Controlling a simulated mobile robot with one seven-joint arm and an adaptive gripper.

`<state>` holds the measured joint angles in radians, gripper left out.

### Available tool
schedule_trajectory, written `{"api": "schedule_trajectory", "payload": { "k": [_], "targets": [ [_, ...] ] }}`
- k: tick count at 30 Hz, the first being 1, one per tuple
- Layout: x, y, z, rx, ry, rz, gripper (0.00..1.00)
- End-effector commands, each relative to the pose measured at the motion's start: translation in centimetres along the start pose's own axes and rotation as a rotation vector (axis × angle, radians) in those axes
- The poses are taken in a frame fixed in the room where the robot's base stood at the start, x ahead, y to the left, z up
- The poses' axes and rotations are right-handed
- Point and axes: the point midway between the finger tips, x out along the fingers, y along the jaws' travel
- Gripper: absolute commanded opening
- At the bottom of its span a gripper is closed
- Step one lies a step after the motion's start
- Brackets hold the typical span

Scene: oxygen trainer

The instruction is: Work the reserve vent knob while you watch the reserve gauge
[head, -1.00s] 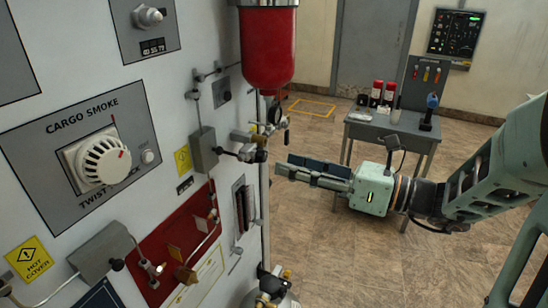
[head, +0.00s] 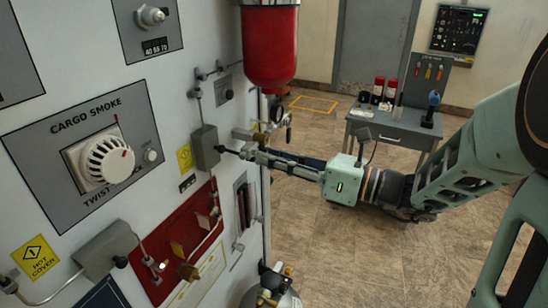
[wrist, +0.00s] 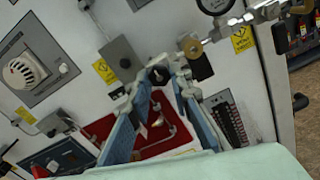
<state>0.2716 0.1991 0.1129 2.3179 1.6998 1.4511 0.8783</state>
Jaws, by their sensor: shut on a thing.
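My gripper (head: 250,155) reaches from the right to the panel and is shut on a small dark knob on a short stem beside a grey box (head: 206,147). I take this for the reserve vent knob; its label is not legible. The fingers mostly hide it in the head view. In the wrist view the knob (wrist: 157,75) shows dark between the fingertips of my gripper (wrist: 151,80). A small round gauge (head: 276,114) on the pipework behind is seen nearly edge-on. The gauge (wrist: 215,4) is cut by the wrist view's top edge; its reading cannot be told.
A red cylinder (head: 270,50) hangs above the gripper. A red panel (head: 180,240) with pipes and a hot-cover box (head: 105,250) lie below left. A side table (head: 395,122) with bottles stands behind. The floor to the right is open.

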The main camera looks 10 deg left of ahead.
Motion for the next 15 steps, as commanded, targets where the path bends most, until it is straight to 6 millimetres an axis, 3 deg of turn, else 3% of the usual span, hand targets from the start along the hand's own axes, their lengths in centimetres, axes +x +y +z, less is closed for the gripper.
{"api": "schedule_trajectory", "payload": {
  "k": [15],
  "targets": [
    [-0.03,-0.1,-0.26,-0.125,0.0,0.0,0.0]
  ]
}}
